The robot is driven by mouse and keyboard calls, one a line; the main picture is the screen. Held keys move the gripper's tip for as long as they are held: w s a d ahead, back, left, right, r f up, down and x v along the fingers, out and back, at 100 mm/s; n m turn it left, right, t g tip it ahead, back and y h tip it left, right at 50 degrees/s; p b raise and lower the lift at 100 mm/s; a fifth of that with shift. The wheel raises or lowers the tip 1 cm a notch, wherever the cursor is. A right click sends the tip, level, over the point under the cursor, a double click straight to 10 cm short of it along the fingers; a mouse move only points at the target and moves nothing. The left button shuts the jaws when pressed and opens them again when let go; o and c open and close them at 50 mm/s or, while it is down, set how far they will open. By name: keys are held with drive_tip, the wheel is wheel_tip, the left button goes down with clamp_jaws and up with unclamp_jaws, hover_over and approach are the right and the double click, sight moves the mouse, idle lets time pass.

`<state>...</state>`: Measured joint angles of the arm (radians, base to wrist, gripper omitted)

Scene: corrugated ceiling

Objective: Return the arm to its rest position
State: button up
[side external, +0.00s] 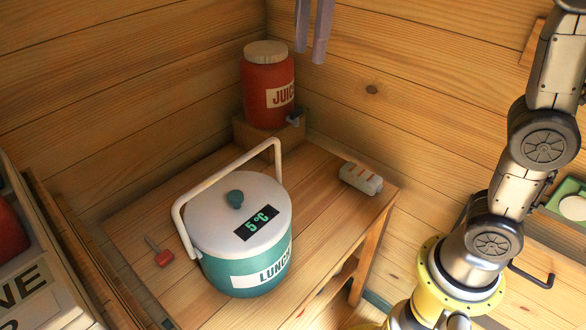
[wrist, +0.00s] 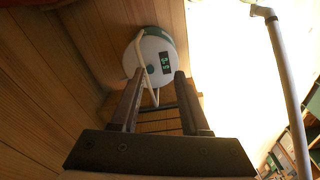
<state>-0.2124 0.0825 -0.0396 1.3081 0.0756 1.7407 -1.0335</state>
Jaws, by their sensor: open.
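My gripper (side external: 309,53) shows at the top edge of the side view, only its two fingers in the picture. They are apart with nothing between them and hang in the air, well above the table. The wrist view also shows my gripper (wrist: 159,74) open and empty, with the teal lunch cooler far off beyond the fingertips. My arm rises at the right of the side view and leaves the picture at the top; its middle links are out of view.
The lunch cooler (side external: 240,220), its lid on and handle raised, stands on the wooden table (side external: 325,185). A red juice dispenser (side external: 268,90) stands on a wooden block behind. A small pale ridged object (side external: 361,179) and a red-handled tool (side external: 163,257) lie on the table.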

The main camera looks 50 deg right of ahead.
drive_tip(key=s+d+f+m+t, duration=0.2)
drive_tip(key=s+d+m, duration=0.25)
drive_tip(key=s, duration=0.35)
drive_tip(key=s+d+f+m+t, duration=0.1)
drive_tip(key=s+d+f+m, duration=0.1)
drive_tip(key=s+f+m, duration=0.2)
drive_tip(key=s+d+f+m+t+h, duration=0.1)
drive_tip(key=s+f+m, duration=0.3)
drive_tip(key=f, duration=0.6)
drive_tip(key=shift+s+d+f+m+t, duration=0.25)
drive_tip(key=shift+d+f+m+t, duration=0.15)
drive_tip(key=shift+d+m+t, duration=0.4)
drive_tip(key=shift+a, duration=0.15)
